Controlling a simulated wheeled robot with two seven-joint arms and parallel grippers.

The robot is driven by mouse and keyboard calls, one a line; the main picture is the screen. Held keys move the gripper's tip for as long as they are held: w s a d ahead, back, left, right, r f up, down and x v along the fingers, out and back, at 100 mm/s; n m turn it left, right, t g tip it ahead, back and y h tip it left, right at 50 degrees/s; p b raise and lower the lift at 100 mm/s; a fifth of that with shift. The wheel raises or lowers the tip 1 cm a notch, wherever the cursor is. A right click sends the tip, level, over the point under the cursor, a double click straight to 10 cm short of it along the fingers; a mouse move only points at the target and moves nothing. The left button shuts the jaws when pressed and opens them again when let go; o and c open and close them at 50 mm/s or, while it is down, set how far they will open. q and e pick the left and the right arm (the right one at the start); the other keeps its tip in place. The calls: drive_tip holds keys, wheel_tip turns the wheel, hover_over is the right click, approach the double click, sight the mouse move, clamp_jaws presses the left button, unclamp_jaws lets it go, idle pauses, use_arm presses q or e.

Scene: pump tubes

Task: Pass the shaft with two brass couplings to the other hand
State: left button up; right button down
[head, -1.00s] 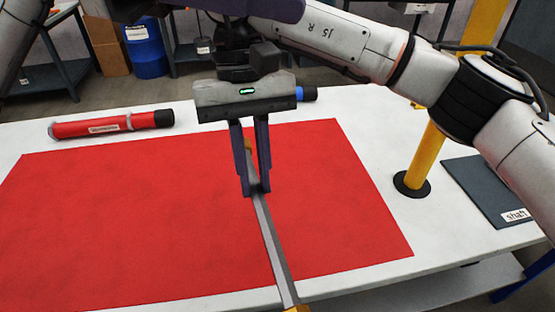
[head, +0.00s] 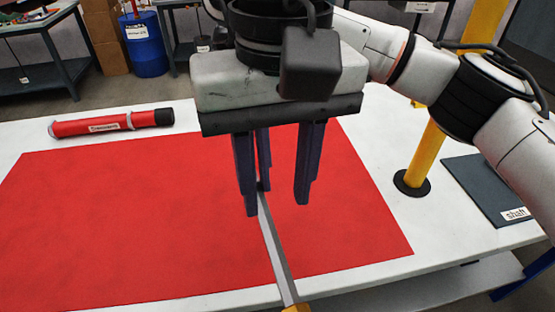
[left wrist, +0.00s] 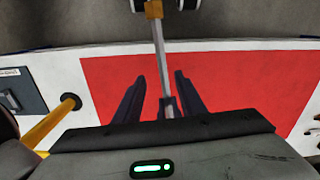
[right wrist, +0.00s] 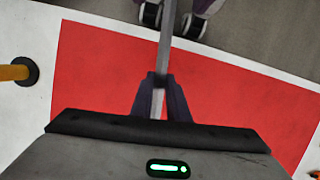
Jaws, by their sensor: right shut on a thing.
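The grey shaft (head: 276,246) slants over the red mat, with a brass coupling (head: 296,308) at its near end. That coupling also shows at the top of the left wrist view (left wrist: 153,9). The other coupling is hidden behind my grippers. My right gripper (head: 264,184) is shut on the shaft, mostly hidden in the head view; its closed fingers show in the right wrist view (right wrist: 160,80). My left gripper (head: 276,208) is open in front of it. In the left wrist view its fingers stand apart on either side of the shaft.
A red mat (head: 110,220) covers much of the white table (head: 405,130). A red cylinder with a black cap (head: 110,122) lies at the back left. A yellow post (head: 425,155) and a dark pad labelled "shaft" (head: 480,180) are at the right.

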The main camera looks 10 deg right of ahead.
sight(277, 236)
use_arm(q)
wheel_tip(277, 236, down, 9)
drive_tip(key=shift+r, duration=0.1)
drive_tip(key=shift+c, duration=0.5)
clamp_jaws()
drive_tip(key=shift+r, duration=0.1)
use_arm(e)
drive_tip(key=c, duration=1.6)
unclamp_jaws()
